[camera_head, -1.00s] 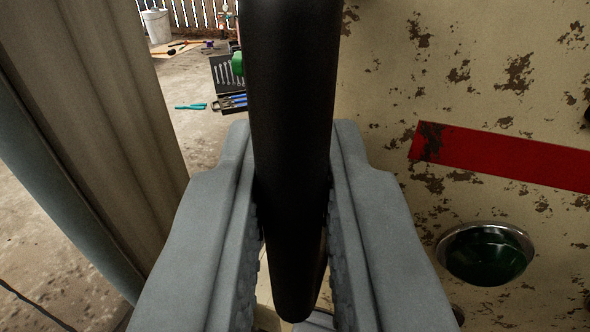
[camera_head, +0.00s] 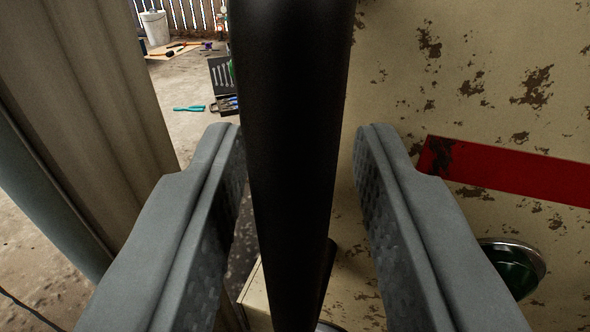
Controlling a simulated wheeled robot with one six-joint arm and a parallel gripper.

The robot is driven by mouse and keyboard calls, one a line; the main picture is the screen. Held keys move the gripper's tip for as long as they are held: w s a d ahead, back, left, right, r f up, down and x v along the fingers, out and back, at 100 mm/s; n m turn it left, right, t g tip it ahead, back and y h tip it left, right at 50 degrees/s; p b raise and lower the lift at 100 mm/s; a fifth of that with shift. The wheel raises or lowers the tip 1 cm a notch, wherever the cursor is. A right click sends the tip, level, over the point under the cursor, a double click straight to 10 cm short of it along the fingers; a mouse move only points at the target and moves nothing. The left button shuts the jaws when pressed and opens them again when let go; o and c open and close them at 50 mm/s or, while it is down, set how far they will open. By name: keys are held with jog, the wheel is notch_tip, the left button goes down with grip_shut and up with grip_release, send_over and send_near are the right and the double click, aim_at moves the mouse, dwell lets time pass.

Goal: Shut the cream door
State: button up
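The cream door (camera_head: 465,115), its paint chipped with brown rust spots and crossed by a red stripe (camera_head: 510,172), fills the right side of the view. A thick black handle bar (camera_head: 296,150) runs from the top of the view down between my fingers. My gripper (camera_head: 299,135) is open around the bar, one grey finger on each side. There is a clear gap on the right of the bar and a narrow one on the left. The bar hides part of the door's edge.
A round green lens with a metal rim (camera_head: 512,268) sits at lower right, partly behind my right finger. A ribbed grey-brown panel (camera_head: 95,110) stands close on the left. Concrete floor lies beyond, with tools (camera_head: 190,109) and a white bucket (camera_head: 155,28).

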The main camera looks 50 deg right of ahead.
jog(key=v, duration=1.7)
jog(key=shift+s+a, duration=0.15)
jog(key=shift+a, duration=0.1)
